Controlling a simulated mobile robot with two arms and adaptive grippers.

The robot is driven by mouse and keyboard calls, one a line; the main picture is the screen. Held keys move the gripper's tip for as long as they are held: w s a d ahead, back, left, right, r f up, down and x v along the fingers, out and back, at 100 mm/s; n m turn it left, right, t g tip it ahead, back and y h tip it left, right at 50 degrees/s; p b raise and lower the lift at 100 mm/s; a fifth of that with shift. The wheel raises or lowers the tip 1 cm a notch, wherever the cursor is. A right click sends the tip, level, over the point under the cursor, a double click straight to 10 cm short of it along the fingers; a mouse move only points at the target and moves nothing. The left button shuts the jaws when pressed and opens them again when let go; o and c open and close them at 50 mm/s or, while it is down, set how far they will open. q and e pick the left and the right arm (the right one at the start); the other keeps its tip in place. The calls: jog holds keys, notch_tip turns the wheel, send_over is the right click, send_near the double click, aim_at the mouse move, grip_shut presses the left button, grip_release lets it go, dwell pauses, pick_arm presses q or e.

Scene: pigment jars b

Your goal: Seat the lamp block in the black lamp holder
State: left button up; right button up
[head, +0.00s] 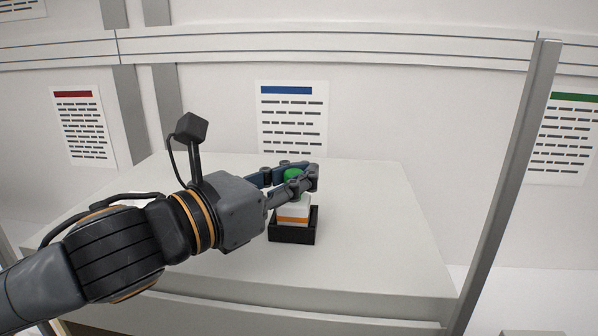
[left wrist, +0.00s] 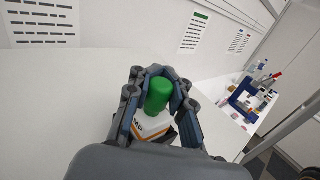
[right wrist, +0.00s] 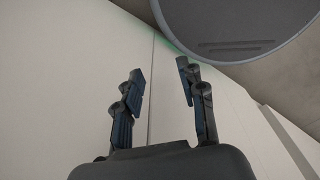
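The lamp block (head: 292,211) is white with an orange band and a green top. It stands upright at the black lamp holder (head: 294,235), its lower part hidden behind the holder's front wall, so I cannot tell if it is fully down. My left gripper (head: 303,176) has its fingers closed around the green top from both sides. The left wrist view shows the green top (left wrist: 159,96) between the fingertips, with the white body below. My right gripper (right wrist: 163,80) is open and empty, away from the table top, and does not show in the head view.
The pale table top (head: 375,235) is clear around the holder. A grey post (head: 508,180) stands at the right. The left wrist view shows a farther table with a blue device (left wrist: 245,97) and small items.

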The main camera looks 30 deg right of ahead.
pick_arm(q)
jog(key=o, duration=0.6)
jog(key=shift+a, duration=0.15)
jog(key=v, duration=1.1)
jog(key=shift+s+a+r, duration=0.1)
jog(key=shift+a, duration=0.25)
